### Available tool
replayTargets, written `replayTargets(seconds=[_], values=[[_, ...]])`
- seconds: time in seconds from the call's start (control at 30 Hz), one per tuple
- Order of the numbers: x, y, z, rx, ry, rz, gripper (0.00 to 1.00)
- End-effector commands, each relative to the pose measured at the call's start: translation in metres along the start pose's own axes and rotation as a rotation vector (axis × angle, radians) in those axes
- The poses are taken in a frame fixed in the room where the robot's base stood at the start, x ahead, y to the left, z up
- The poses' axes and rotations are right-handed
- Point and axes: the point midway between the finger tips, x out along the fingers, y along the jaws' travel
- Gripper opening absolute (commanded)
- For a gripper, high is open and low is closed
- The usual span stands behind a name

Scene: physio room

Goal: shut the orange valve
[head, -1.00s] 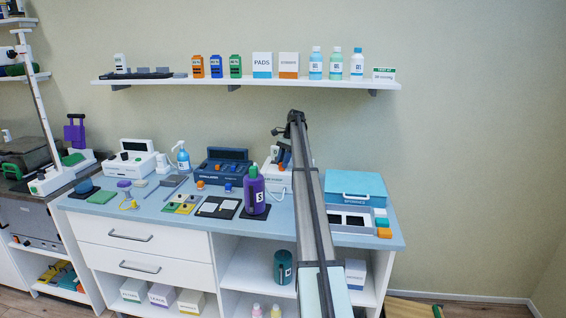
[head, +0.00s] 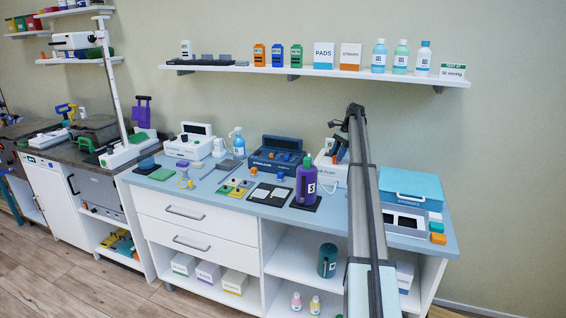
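I cannot make out a part that is clearly the orange valve. A small orange knob-like piece (head: 253,176) sits on the counter in front of the blue stimulator case (head: 276,156). A white device (head: 326,164) stands at the back of the counter, partly hidden behind my arm; any valve on it is hard to see. My gripper (head: 337,125) is at the far end of my arm, above and near this device. It is small and dark, its fingers are not clear, and I see nothing held in it.
A purple bottle (head: 306,182) stands left of my arm. A blue box (head: 411,187), a grey tray (head: 404,222) and an orange block (head: 437,239) are to its right. A wall shelf (head: 310,71) with boxes and bottles runs above. Floor at the left (head: 60,255) is clear.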

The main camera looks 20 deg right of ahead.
Motion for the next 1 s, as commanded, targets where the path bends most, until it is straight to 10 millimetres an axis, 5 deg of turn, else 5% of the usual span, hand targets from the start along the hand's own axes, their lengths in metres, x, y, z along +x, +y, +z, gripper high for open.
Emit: replayTargets(seconds=[0.77, 1.0], values=[[0.001, 0.006, 0.003, 0.66, -0.001, -0.275, 0.36], [-0.038, 0.013, 0.004, 0.665, 0.0, -0.277, 0.36]])
